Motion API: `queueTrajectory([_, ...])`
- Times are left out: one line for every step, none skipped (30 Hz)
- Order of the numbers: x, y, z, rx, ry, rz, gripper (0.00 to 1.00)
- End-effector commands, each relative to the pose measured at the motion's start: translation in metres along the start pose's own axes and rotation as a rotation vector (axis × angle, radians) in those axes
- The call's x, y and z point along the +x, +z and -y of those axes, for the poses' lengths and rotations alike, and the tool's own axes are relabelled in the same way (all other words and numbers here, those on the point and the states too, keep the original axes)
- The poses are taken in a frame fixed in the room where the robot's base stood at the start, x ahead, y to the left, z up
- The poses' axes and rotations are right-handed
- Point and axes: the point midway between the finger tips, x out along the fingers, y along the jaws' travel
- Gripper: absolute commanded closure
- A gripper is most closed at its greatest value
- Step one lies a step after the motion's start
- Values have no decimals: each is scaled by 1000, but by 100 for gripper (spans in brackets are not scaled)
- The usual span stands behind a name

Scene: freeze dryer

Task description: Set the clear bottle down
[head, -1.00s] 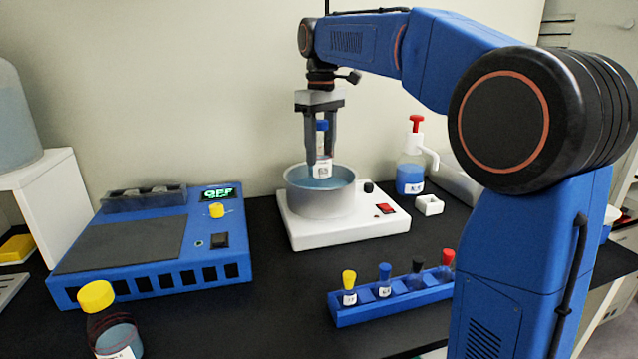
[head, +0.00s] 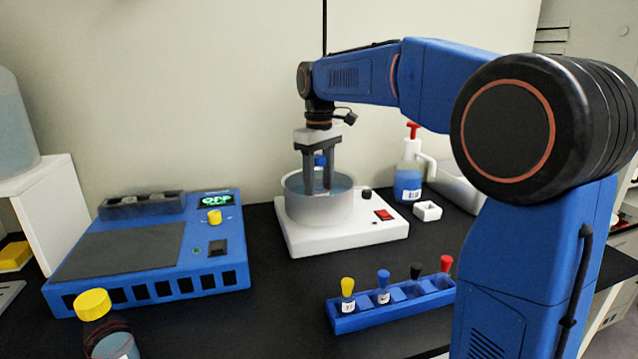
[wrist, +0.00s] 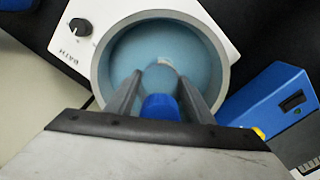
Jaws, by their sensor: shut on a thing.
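The clear bottle (wrist: 160,78) has a blue cap and sits between the fingers of my gripper (wrist: 158,100), which is shut on it. In the head view my gripper (head: 319,185) points down into the round grey bath (head: 308,212), and only the bottle's blue cap (head: 320,161) shows clearly. The bottle's lower part is hidden by the bath wall and the fingers. In the wrist view the bottle is inside the bath's rim, over or in the blue water. I cannot tell if its base touches the bath floor.
The bath's white base (head: 350,234) has a black knob and a red switch. A blue stirrer unit (head: 150,250) is at left, a yellow-capped bottle (head: 93,304) in front of it. A blue vial rack (head: 395,300) is at front right. A blue-filled pump bottle (head: 408,178) stands behind right.

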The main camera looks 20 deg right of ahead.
Motion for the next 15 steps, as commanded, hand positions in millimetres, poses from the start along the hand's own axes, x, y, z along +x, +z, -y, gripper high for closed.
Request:
queueTrajectory([1, 0, 0, 0, 0, 0, 79])
queueTrajectory([1, 0, 0, 0, 0, 0, 46])
queueTrajectory([1, 0, 0, 0, 0, 0, 36])
queueTrajectory([1, 0, 0, 0, 0, 0, 34])
queueTrajectory([1, 0, 0, 0, 0, 0, 34])
queueTrajectory([1, 0, 0, 0, 0, 0, 34])
queueTrajectory([1, 0, 0, 0, 0, 0, 34])
queueTrajectory([1, 0, 0, 0, 0, 0, 34])
queueTrajectory([1, 0, 0, 0, 0, 0, 34])
queueTrajectory([1, 0, 0, 0, 0, 0, 34])
queueTrajectory([1, 0, 0, 0, 0, 0, 34])
queueTrajectory([0, 0, 0, 0, 0, 0, 34])
queueTrajectory([0, 0, 0, 0, 0, 0, 34])
queueTrajectory([-1, 0, 0, 0, 0, 0, 34])
queueTrajectory([-3, 0, 0, 0, 0, -1, 34])
